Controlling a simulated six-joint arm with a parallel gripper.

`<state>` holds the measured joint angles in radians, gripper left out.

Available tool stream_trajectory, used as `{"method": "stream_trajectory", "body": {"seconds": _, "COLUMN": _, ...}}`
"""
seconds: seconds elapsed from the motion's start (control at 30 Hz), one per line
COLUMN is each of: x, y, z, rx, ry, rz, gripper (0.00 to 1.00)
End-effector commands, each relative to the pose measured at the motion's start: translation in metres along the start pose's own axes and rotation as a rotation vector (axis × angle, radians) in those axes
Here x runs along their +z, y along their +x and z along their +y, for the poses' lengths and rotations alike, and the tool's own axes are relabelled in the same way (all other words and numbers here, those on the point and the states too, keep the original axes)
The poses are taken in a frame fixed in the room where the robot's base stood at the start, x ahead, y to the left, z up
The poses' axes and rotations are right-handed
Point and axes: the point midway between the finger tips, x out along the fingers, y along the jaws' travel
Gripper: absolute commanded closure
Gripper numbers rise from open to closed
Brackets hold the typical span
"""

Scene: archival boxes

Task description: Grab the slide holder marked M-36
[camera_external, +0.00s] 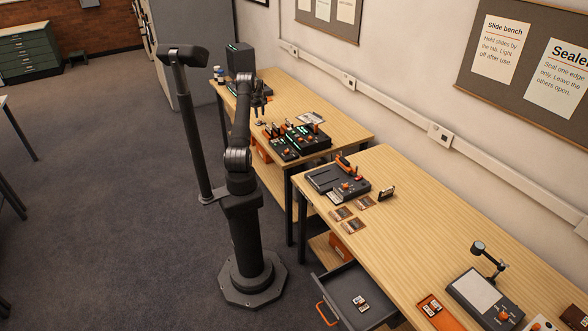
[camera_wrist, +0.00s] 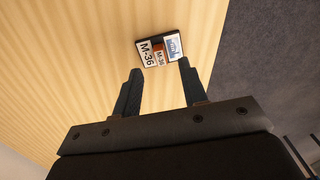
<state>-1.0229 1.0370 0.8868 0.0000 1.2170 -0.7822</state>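The slide holder marked M-36 (camera_wrist: 160,51) lies on the light wood table in the wrist view, near the table's edge. It has a dark frame, a white label and a smaller orange label that both read M-36, and a small bluish picture at its right. My gripper (camera_wrist: 161,67) is open, with one dark finger to each side and the holder just beyond the fingertips, roughly between them. No contact shows, and the height gap is hard to tell. In the external view my gripper (camera_external: 261,114) is over the far table; the holder there is too small to make out surely.
A dark device with green lights and orange parts (camera_external: 300,143) stands on the far table, close to my gripper. A dark box (camera_external: 239,60) stands behind. The near table (camera_external: 440,220) holds another dark device (camera_external: 337,182), several small cards and a lamp. A drawer (camera_external: 345,285) is open below it.

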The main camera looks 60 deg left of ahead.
Motion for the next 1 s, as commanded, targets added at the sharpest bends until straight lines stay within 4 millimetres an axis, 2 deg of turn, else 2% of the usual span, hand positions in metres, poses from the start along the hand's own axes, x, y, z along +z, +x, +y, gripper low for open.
{"method": "stream_trajectory", "body": {"seconds": 0.33, "x": -0.003, "y": 0.045, "z": 0.0, "rx": -0.002, "ry": 0.0, "rz": -0.002, "gripper": 0.61}}
{"method": "stream_trajectory", "body": {"seconds": 0.57, "x": -0.003, "y": 0.05, "z": 0.0, "rx": -0.001, "ry": 0.0, "rz": 0.0, "gripper": 0.61}}
{"method": "stream_trajectory", "body": {"seconds": 0.6, "x": -0.003, "y": 0.05, "z": 0.0, "rx": -0.001, "ry": 0.0, "rz": 0.0, "gripper": 0.63}}
{"method": "stream_trajectory", "body": {"seconds": 0.8, "x": -0.003, "y": 0.05, "z": 0.0, "rx": -0.001, "ry": 0.0, "rz": 0.0, "gripper": 1.0}}
{"method": "stream_trajectory", "body": {"seconds": 1.0, "x": -0.003, "y": 0.05, "z": 0.0, "rx": 0.0, "ry": 0.0, "rz": 0.0, "gripper": 1.0}}
